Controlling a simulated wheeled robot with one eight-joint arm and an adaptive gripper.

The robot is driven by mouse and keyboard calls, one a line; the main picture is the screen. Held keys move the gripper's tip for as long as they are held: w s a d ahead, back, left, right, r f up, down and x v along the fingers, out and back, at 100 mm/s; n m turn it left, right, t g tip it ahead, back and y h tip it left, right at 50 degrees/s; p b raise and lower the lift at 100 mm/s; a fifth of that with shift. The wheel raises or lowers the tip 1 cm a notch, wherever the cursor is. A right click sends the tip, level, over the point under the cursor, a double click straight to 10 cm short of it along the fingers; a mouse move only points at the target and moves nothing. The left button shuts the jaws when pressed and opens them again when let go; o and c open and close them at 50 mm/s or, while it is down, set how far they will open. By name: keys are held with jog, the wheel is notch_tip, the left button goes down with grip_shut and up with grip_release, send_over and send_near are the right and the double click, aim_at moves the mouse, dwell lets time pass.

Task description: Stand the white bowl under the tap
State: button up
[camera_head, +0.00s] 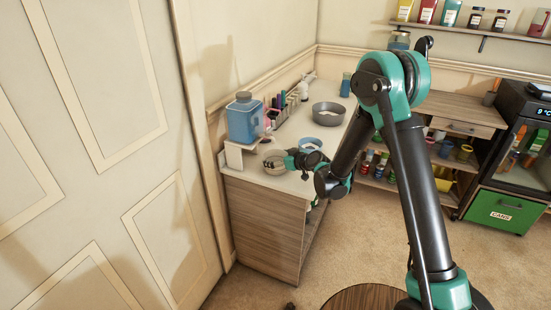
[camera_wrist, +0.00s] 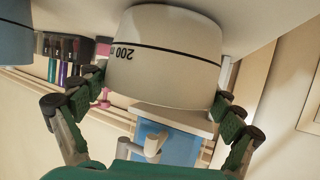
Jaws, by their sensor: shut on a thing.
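The white bowl (camera_wrist: 165,55) carries a black line and a "200" mark, and fills the middle of the wrist view, which is upside down. My gripper (camera_wrist: 163,88) has one finger on each side of it and is shut on it. The bowl is upright, at or just above the counter; a gap is hard to judge. A white tap (camera_wrist: 152,143) on a blue dispenser (camera_wrist: 182,152) shows beyond it. In the head view the dispenser (camera_head: 243,118) stands on a white stand (camera_head: 234,155). The bowl (camera_head: 274,168) is in front and to the right, beside the tap area.
The pale counter (camera_head: 290,183) also holds a blue bowl (camera_head: 311,142) near my wrist, a grey pan (camera_head: 328,113), a blue cup (camera_head: 346,84) and a rack of coloured items (camera_head: 283,102) along the wall. The wall and door close off the left.

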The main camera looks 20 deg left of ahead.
jog(key=shift+f, duration=0.1)
jog(key=o, duration=1.1)
jog(key=v, duration=1.2)
jog(key=shift+d, duration=0.15)
jog(key=s+d+m+h, duration=0.4)
jog(key=s+d, duration=0.3)
jog(key=d, duration=0.7)
jog(key=s+d+f+m+g+h, duration=0.1)
jog(key=s+d+m+h, duration=0.3)
jog(key=s+d, duration=0.4)
jog(key=s+d+m+g+h, duration=0.1)
jog(key=s+d+m+h, duration=0.2)
jog(key=s+d, duration=0.5)
jog(key=shift+d+f+m+h, duration=0.15)
jog(key=shift+d+m, duration=0.05)
jog(key=shift+d, duration=1.75)
jog(key=shift+d+f+m+h, duration=0.1)
jog(key=shift+d+m, duration=0.1)
jog(key=shift+d, duration=1.7)
jog(key=shift+d+f+m+h, duration=0.15)
jog(key=shift+d+m, duration=0.05)
jog(key=shift+d, duration=1.75)
